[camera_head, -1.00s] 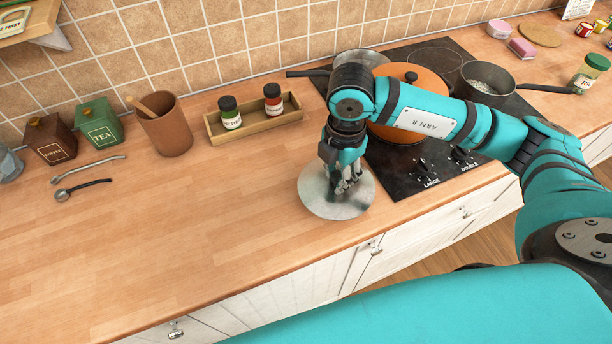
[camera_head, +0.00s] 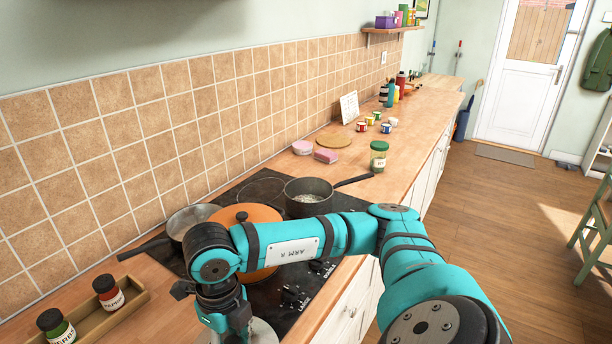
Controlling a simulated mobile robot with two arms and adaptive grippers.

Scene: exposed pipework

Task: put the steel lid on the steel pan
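The steel lid (camera_head: 264,334) lies on the worktop at the bottom edge, left of the hob's front corner, and only part of it shows. My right gripper (camera_head: 228,322) points down over the lid; its fingertips are cut off, so its grip on the lid cannot be seen. The steel pan (camera_head: 186,218) stands at the back left of the hob, with its handle (camera_head: 143,248) pointing left. My arm and an orange pot hide part of the pan. My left gripper is out of view.
The orange pot with a lid (camera_head: 262,214) stands beside the pan on the black hob (camera_head: 290,296). A dark saucepan (camera_head: 308,204) is behind it to the right. A wooden tray with two jars (camera_head: 97,322) is at lower left. My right arm crosses in front of the hob.

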